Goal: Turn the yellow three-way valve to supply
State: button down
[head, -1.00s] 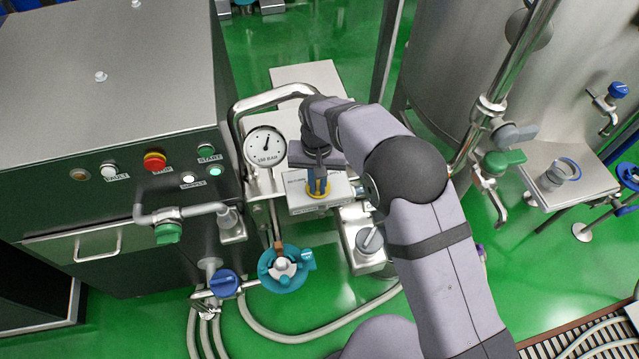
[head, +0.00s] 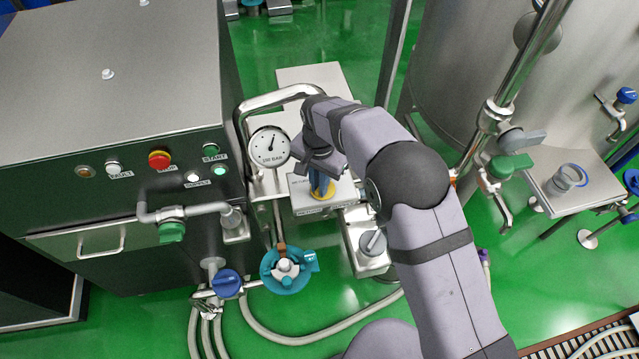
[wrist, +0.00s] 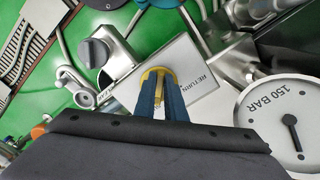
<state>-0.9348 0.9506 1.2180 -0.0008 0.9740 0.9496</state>
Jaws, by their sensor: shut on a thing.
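The yellow three-way valve (head: 322,194) sits on top of a grey metal block (head: 305,203) in the middle of the head view. In the wrist view the yellow valve (wrist: 156,75) shows between and beyond my fingers, on a plate lettered "RETURN" (wrist: 193,80). My gripper (head: 321,185) points down at the valve, its blue fingers shut on it. In the wrist view the fingertips of my gripper (wrist: 160,98) hold the yellow handle from either side. Part of the handle and other plate lettering is hidden by the fingers.
A pressure gauge (head: 270,147) and a bent steel pipe (head: 268,98) stand close left of my gripper. A grey knob (head: 373,242) is in front and to the right. A teal valve (head: 289,269) stands lower left. The steel cabinet (head: 110,70) is farther left.

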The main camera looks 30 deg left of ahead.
jog(key=c, duration=1.8)
grip_release()
jog(key=shift+r+b, duration=0.95)
jog(key=shift+r, duration=2.75)
